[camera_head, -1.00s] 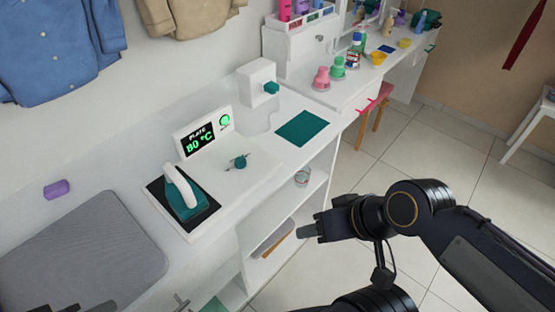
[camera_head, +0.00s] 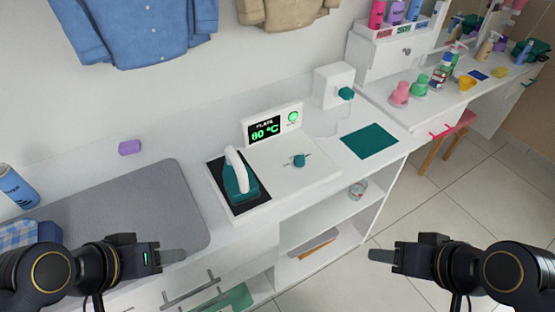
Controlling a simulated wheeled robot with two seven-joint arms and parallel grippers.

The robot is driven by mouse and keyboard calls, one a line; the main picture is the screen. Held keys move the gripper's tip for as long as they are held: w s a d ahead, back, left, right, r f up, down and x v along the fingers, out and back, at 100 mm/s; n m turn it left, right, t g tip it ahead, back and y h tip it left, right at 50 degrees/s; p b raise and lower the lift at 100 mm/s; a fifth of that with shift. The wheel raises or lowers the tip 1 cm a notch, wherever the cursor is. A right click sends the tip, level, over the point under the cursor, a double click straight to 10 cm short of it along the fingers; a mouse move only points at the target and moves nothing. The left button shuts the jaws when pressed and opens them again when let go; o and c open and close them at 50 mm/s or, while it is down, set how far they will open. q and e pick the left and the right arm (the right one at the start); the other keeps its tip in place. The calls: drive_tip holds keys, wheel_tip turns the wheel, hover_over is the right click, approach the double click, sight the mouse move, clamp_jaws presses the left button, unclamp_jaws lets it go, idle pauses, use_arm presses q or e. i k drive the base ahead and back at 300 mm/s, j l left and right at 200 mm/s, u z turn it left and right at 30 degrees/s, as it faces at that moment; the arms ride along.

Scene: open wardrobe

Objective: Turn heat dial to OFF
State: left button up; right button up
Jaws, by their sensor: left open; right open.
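The teal heat dial (camera_head: 299,160) sits on the white top of the iron station, right of the iron, with small marks around it. Its exact setting is too small to read. The display (camera_head: 265,131) behind it shows 80 °C in green, with a green light (camera_head: 293,117) beside it. A teal iron with a white handle (camera_head: 239,178) stands on the station's black plate. My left gripper (camera_head: 185,255) is open and empty at the lower left, over the counter's front edge. My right gripper (camera_head: 371,256) is open and empty at the lower right, in front of the shelves. Both are apart from the dial.
A grey ironing pad (camera_head: 125,205) lies left of the station, a teal mat (camera_head: 369,141) right of it. A white box with a teal plug (camera_head: 345,93) stands behind. Drawer handles (camera_head: 190,290) jut out below the counter. The space above the dial is clear.

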sight(299, 161)
drive_tip(key=i+u, duration=0.1)
drive_tip(key=u, duration=0.3)
drive_tip(key=i+l+u, duration=0.1)
drive_tip(key=u, duration=0.3)
drive_tip(key=i+l+u, duration=0.1)
drive_tip(key=u, duration=0.3)
drive_tip(key=l, duration=0.1)
